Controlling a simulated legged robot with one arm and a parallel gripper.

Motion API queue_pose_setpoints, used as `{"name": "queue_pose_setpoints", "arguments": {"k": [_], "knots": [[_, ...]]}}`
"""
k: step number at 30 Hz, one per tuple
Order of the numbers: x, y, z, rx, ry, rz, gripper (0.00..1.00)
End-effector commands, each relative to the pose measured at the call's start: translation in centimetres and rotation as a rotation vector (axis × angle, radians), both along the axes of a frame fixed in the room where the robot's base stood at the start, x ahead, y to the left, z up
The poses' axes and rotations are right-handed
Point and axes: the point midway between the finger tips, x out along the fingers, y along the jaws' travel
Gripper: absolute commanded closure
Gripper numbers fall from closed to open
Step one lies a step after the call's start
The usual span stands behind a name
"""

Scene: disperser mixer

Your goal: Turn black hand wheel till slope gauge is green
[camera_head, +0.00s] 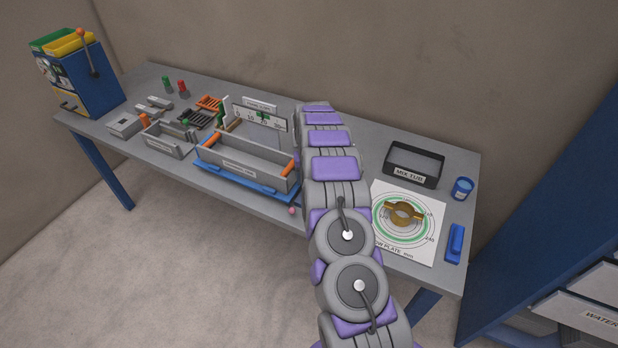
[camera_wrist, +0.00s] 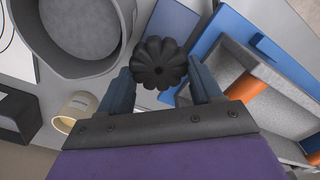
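The black hand wheel (camera_wrist: 158,63), a fluted knob, shows in the wrist view between the two fingertips of my gripper (camera_wrist: 160,80). The fingers stand apart on either side of it; I see no clear contact. In the head view my arm hides the wheel and the gripper. The slope gauge (camera_head: 275,122) is a white upright scale board behind the grey trough (camera_head: 240,172). A small green mark shows near its middle; the fine reading is too small to tell. The trough has orange ends and sits on a blue base (camera_head: 230,178), at right in the wrist view.
In the wrist view a grey round vessel (camera_wrist: 78,68) stands close left of the wheel, with a beige cup (camera_wrist: 76,108) below it. In the head view a black tub (camera_head: 414,165), a white plate sheet (camera_head: 410,245) and a blue cup (camera_head: 462,188) lie right of my arm.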

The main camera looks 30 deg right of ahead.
Motion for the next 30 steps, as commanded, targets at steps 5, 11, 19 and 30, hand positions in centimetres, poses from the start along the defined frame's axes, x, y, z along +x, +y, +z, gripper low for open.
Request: {"name": "queue_pose_setpoints", "arguments": {"k": [5, 11, 19, 30], "knots": [[0.0, 0.0, 0.0, 0.0, 0.001, 0.001, 0.18], [-0.2, 0.0, 0.0, 0.001, 0.004, 0.001, 0.12], [-0.1, 0.0, 1.2, 0.001, 0.002, 0.0, 0.12], [0.0, -0.1, 9.0, 0.0, 0.0, 0.0, 0.12]]}}
